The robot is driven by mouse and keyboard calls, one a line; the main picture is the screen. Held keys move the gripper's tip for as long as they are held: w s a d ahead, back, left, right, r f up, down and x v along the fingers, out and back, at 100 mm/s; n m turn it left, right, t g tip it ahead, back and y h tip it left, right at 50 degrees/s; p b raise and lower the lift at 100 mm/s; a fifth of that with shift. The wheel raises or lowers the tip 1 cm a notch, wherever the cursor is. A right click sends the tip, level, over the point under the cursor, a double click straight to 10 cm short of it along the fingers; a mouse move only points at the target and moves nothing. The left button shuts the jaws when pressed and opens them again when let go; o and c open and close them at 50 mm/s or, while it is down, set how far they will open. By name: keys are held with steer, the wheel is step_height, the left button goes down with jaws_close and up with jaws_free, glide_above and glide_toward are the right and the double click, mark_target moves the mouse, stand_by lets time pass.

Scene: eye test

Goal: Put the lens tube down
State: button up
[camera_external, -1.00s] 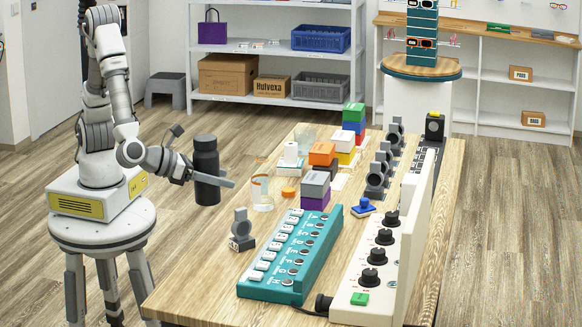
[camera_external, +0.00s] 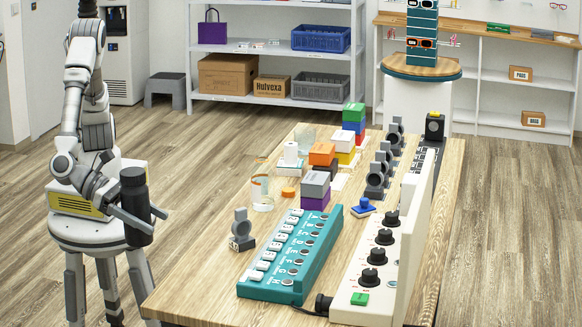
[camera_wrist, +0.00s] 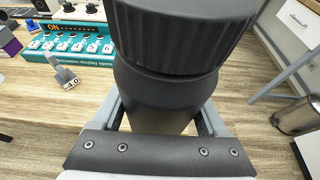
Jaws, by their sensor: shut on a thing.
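The lens tube (camera_external: 134,200) is a black, bottle-shaped cylinder with a ribbed cap. My gripper (camera_external: 140,222) is shut around its body and holds it nearly upright in the air, left of the table in the external view. In the wrist view the tube (camera_wrist: 170,95) fills the middle, its cap towards the camera, with the grey fingers (camera_wrist: 160,122) on both sides. Its lower end is hidden there. The wooden table (camera_external: 200,283) stands to the right of the tube, with bare wood along its near left edge.
On the table are a teal lettered box (camera_external: 292,255), a small grey lens stand (camera_external: 241,230), a clear glass (camera_external: 262,192), stacked coloured boxes and a white panel with black knobs (camera_external: 375,270). In the wrist view a metal bin (camera_wrist: 298,116) stands at the right.

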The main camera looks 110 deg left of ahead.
steer(key=shift+w+a+f+b, duration=0.7)
steer(key=shift+w+f+b, duration=0.05)
steer(key=shift+w+f, duration=1.05)
steer(key=shift+w+a+f+b, duration=0.75)
steer(key=shift+w+f, duration=0.95)
steer(key=shift+f, duration=0.15)
steer(key=shift+w+a+f+b, duration=0.7)
steer(key=shift+w+f, duration=1.05)
steer(key=shift+f, duration=0.05)
steer(key=shift+f, duration=0.1)
steer(key=shift+f+b, duration=0.15)
steer(key=shift+b, duration=0.15)
steer(key=o, duration=1.4)
steer(key=shift+r, duration=0.2)
